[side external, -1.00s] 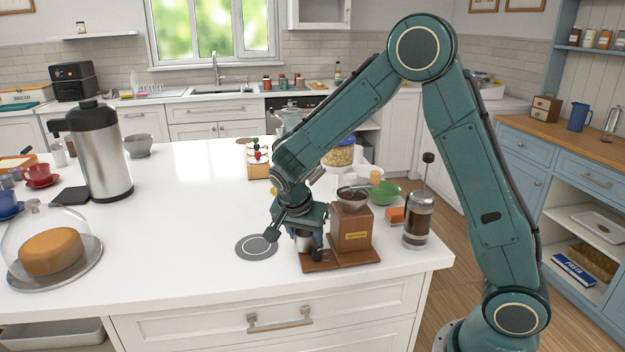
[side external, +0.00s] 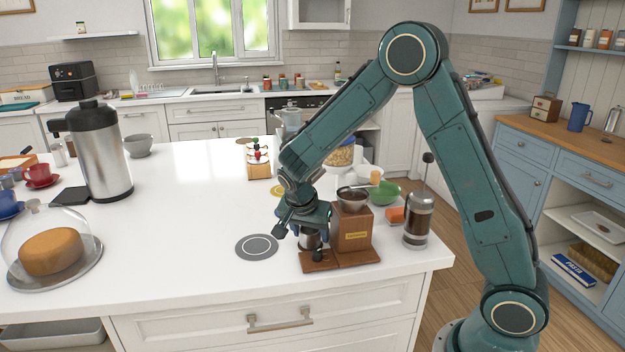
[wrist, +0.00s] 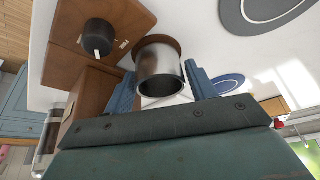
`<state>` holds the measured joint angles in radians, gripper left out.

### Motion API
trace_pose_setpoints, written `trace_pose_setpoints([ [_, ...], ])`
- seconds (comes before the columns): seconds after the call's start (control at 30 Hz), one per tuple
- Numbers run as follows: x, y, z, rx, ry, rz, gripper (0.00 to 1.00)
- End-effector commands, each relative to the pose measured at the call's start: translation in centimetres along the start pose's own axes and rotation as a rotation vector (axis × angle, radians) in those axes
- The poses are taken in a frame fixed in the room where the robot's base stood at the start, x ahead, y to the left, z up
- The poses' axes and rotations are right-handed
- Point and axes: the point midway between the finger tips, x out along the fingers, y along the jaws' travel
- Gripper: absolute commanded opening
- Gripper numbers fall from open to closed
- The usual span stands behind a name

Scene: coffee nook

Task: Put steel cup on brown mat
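The steel cup (side external: 312,239) stands upright in front of the coffee grinder, at the wooden base; whether it touches the base is hard to tell. In the wrist view the cup (wrist: 160,72) has its dark opening towards me. My gripper (side external: 300,243) points down around it. In the wrist view, the two blue fingers of my gripper (wrist: 162,88) lie against opposite sides of the cup, with no clear gap. A flat brown round mat (side external: 249,141) lies at the far edge of the white counter, left of the bottle rack, well away from my gripper.
The grinder (side external: 353,230) stands close right of my gripper, with the French press (side external: 418,220) beyond it. A grey round mat (side external: 257,247) lies to the left. The bottle rack (side external: 259,170) stands near the brown mat. The middle of the counter is clear.

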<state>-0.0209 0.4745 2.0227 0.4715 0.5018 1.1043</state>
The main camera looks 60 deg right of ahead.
Motion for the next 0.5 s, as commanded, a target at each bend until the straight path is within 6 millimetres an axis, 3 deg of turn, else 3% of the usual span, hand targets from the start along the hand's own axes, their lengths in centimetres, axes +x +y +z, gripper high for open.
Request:
trace_pose_setpoints([
  [0.33,-0.3,0.0,-0.1,0.0,0.0,-0.001,0.56],
  [0.5,-1.6,-0.1,-0.2,0.0,0.002,-0.003,0.56],
])
